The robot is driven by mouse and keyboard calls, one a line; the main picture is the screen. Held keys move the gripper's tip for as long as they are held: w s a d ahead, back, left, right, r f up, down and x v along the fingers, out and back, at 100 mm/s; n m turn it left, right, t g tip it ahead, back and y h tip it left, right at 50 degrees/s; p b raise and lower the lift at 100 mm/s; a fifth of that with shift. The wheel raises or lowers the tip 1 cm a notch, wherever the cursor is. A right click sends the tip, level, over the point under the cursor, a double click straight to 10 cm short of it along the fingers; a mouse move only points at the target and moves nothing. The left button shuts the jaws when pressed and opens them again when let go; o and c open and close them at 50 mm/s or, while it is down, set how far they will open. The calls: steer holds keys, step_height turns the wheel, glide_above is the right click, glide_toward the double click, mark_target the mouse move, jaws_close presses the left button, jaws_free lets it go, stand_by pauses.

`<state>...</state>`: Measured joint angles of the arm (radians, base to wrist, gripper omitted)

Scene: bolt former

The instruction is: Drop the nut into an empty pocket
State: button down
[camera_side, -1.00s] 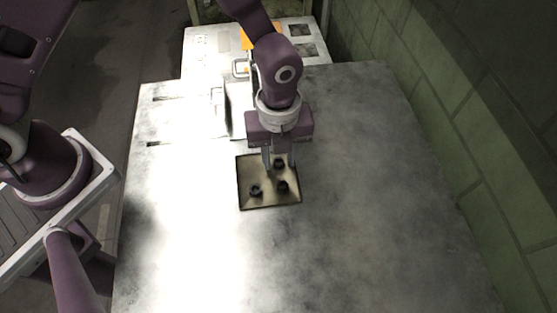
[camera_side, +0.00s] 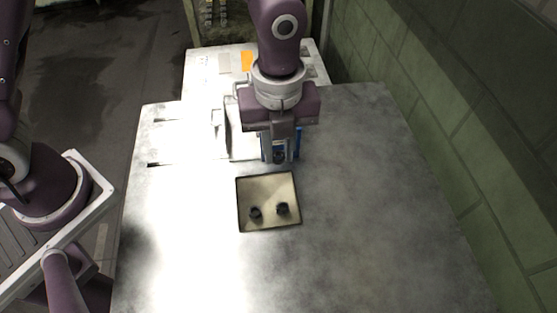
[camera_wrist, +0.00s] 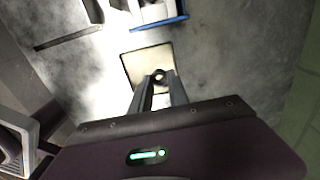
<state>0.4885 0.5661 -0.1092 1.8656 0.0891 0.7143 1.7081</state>
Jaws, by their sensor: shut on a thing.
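My gripper (camera_side: 281,158) is above the table, just behind the shallow tan tray (camera_side: 262,187) in the side view. It is shut on a dark nut (camera_wrist: 160,76), seen between the fingertips in the wrist view. Two dark nuts, a left one (camera_side: 256,213) and a right one (camera_side: 283,208), lie in the tray. A blue-edged object (camera_side: 297,146) stands behind my fingers, mostly hidden in the side view. In the wrist view its blue edge (camera_wrist: 165,23) shows at the top. I cannot make out any pockets in it.
The grey metal table (camera_side: 370,200) is clear to the right and in front of the tray. A white machine part with an upright plate (camera_side: 221,128) stands behind and left of my gripper. An orange patch (camera_side: 247,61) lies further back. A green block wall (camera_side: 440,90) borders the right.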

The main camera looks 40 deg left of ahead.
steer(key=w+a+r+n, duration=0.6)
steer(key=w+a, duration=0.3)
steer(key=w, duration=0.2)
steer(key=shift+w+a+f, duration=0.15)
steer(key=shift+a+f, duration=0.05)
steer(key=shift+f, duration=1)
steer(key=shift+w+a+f, duration=0.1)
steer(key=shift+a+f, duration=0.05)
steer(key=shift+f, duration=1)
steer(key=shift+f, duration=0.8)
steer(key=c, duration=1.2)
jaws_free()
steer(key=shift+r, duration=0.1)
